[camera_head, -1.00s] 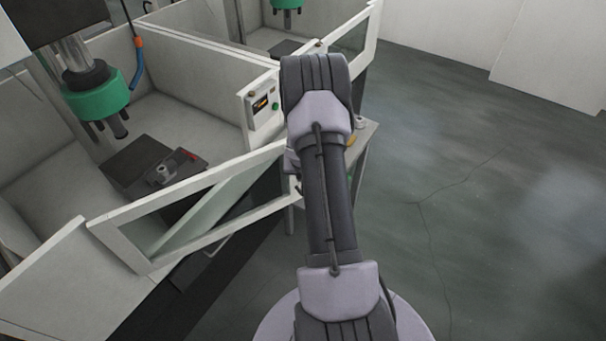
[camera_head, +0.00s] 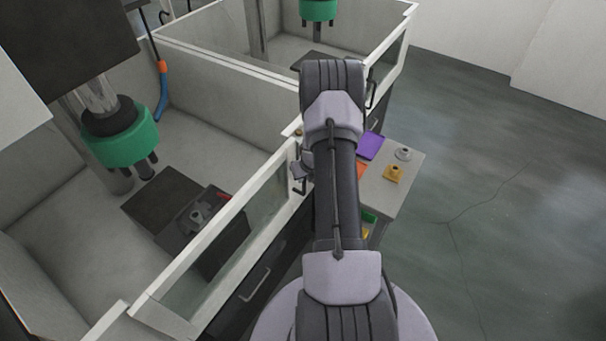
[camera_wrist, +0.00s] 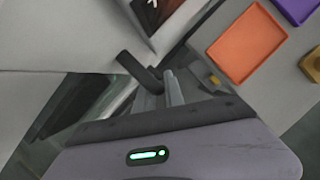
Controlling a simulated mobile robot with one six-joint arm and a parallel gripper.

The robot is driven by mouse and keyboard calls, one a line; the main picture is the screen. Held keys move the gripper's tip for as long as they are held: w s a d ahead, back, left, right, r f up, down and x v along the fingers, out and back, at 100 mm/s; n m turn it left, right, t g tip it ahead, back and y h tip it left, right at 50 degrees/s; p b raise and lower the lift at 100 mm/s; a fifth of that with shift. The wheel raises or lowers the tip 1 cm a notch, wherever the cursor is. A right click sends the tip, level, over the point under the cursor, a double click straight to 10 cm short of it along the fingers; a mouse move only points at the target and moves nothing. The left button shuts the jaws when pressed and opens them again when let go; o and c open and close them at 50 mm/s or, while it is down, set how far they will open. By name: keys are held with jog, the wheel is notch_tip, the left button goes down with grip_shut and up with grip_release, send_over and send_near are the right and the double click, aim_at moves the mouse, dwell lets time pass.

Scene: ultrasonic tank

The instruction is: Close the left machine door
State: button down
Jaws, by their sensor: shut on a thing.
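The left machine door (camera_head: 240,200) is a white-framed glass panel along the front of the near-left machine. It lies nearly in line with the machine front, its right end close to the front post; a small gap there cannot be ruled out. My gripper (camera_head: 303,172) is at the door's right end, partly hidden behind my arm. In the wrist view, my gripper's fingers (camera_wrist: 160,88) are shut on the dark door handle (camera_wrist: 135,70). Inside the machine, a green spindle head (camera_head: 122,140) hangs over a dark fixture (camera_head: 200,215).
A side table (camera_head: 405,190) with a purple tray (camera_head: 370,146), an orange tray (camera_wrist: 245,42) and a yellow part (camera_head: 393,173) stands right of my arm. A second machine (camera_head: 285,40) is behind. Open floor (camera_head: 500,220) lies to the right.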

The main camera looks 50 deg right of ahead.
jog(key=shift+w, duration=0.25)
jog(key=c, duration=1.6)
grip_release()
jog(key=shift+w, duration=0.1)
jog(key=shift+c, duration=0.2)
jog(key=shift+o, duration=1)
jog(key=shift+w+a, duration=0.15)
jog(key=shift+w, duration=0.2)
jog(key=p+v, duration=0.5)
jog(key=v, duration=1.2)
jog(key=shift+s+r, duration=0.2)
jog(key=shift+s, duration=0.25)
